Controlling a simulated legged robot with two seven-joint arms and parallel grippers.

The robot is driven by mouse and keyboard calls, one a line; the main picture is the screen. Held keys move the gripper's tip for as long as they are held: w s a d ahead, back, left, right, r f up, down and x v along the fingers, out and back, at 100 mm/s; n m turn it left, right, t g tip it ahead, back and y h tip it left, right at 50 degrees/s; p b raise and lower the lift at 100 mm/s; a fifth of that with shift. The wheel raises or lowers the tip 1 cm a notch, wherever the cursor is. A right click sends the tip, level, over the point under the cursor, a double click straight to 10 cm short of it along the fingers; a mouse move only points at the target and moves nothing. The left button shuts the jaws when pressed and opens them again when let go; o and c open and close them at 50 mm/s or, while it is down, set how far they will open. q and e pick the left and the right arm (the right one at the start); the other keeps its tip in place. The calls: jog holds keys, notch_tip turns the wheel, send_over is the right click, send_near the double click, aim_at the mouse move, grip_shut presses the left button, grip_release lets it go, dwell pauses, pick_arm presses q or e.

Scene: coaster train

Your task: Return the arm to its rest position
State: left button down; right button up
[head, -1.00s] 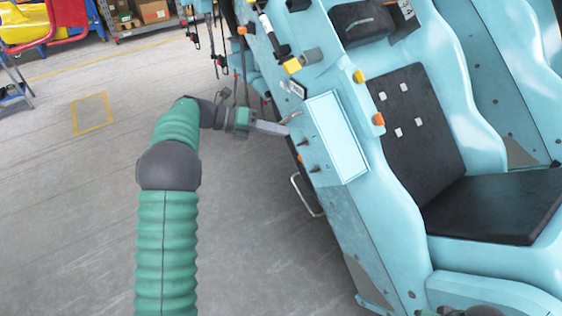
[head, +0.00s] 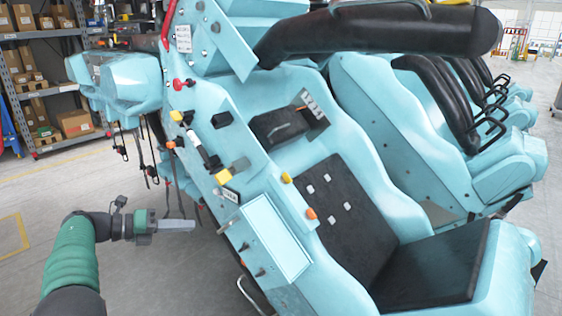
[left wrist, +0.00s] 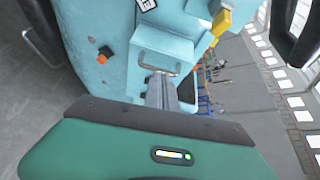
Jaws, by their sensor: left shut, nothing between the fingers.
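My left gripper (head: 178,226) is shut and empty. In the head view its arm comes in from the lower left, and the fingers point right toward the side of the light blue coaster car (head: 225,135). A gap of floor seems to show between the fingertips and the car. In the left wrist view the gripper's fingers (left wrist: 160,90) lie together in front of the car's blue side (left wrist: 110,35). The right gripper is not in view.
The car's side carries a pale panel (head: 265,238), an orange knob (head: 311,214), a yellow-tipped lever (head: 232,171) and a metal handle (head: 250,297). A black seat (head: 425,270) is behind. Shelves with boxes (head: 75,123) stand at the back left. Grey floor (head: 165,275) is open around the gripper.

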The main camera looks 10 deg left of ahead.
pick_arm(q)
jog(key=w+d+r+n+t+y, duration=0.2)
jog(key=w+r+n+t+y, duration=0.2)
jog(key=w+r+n+t, duration=0.45)
jog(key=s+d+f+n+g+y, duration=0.4)
jog(key=s+f+n+g, duration=0.1)
jog(key=s+f+n, duration=0.6)
jog(key=s+d+f+n+g+y, duration=0.4)
jog(key=s+f+n+y, duration=0.1)
jog(key=s+f+n, duration=0.6)
jog(key=s+d+f+n+g+h, duration=0.1)
jog(key=s+d+f+n+g, duration=0.2)
jog(key=s, duration=0.5)
jog(key=s+d+f+n+g, duration=0.2)
jog(key=s+d+f, duration=0.1)
jog(key=s+f, duration=0.3)
jog(key=w+r+p+v, duration=0.1)
jog(key=w+p+v, duration=0.1)
jog(key=p+v, duration=1.3)
jog(key=shift+w+r+g+p, duration=0.2)
jog(key=shift+r+g+p, duration=0.2)
jog(key=shift+r, duration=0.3)
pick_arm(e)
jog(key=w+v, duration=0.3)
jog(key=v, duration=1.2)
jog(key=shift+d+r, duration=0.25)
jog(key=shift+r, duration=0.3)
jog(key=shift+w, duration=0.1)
